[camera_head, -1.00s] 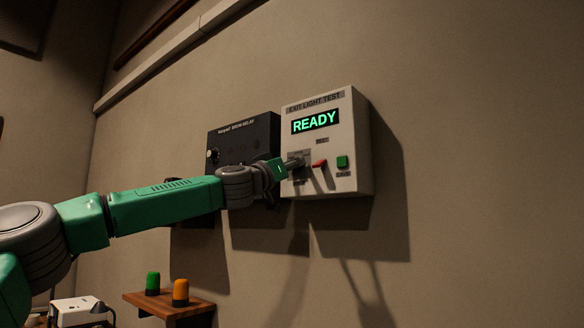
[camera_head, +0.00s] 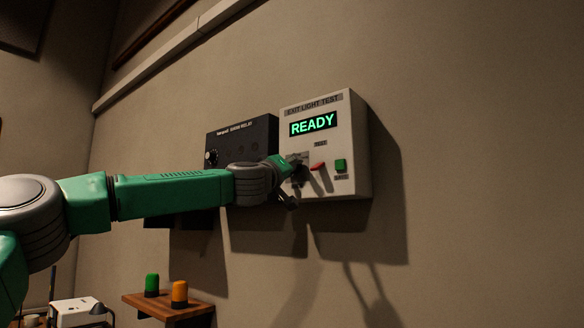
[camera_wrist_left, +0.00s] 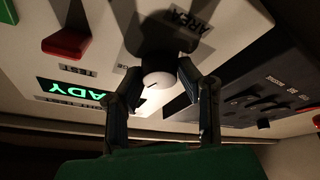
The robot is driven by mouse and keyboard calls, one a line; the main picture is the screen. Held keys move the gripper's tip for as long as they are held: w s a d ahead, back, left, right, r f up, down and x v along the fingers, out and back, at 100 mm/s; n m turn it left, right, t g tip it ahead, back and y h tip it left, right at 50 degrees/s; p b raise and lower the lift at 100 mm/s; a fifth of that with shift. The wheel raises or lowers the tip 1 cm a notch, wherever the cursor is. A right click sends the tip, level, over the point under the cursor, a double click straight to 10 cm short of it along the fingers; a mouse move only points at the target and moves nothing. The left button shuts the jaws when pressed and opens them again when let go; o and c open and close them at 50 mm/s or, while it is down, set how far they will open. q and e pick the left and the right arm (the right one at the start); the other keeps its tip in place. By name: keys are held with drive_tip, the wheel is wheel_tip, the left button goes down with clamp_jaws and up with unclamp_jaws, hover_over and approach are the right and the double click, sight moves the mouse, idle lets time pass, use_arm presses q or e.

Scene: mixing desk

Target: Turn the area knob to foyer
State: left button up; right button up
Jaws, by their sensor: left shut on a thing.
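The exit light test box (camera_head: 350,135) is white and hangs on the wall; its display (camera_head: 313,124) reads READY in green. My left gripper (camera_wrist_left: 160,74) is shut on the knob, with a finger on each side. In the head view the left gripper (camera_head: 298,166) covers the knob at the box's lower left. The foyer marking is not readable. My right gripper is not in view.
A red lever (camera_head: 318,166) and a green button (camera_head: 341,165) sit just right of the knob. A dark relay box (camera_head: 240,140) adjoins on the left. A wooden shelf (camera_head: 190,312) with green and orange lamps is below. The wall at right is clear.

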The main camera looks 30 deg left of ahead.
use_arm(q)
drive_tip(key=shift+n+g+y+p, duration=0.5)
drive_tip(key=shift+n+y+p, duration=0.3)
drive_tip(key=shift+n, duration=1.3)
drive_tip(key=o, duration=0.9)
drive_tip(key=shift+o, duration=1.2)
drive_tip(key=shift+a, duration=0.1)
drive_tip(key=shift+a+f, duration=0.1)
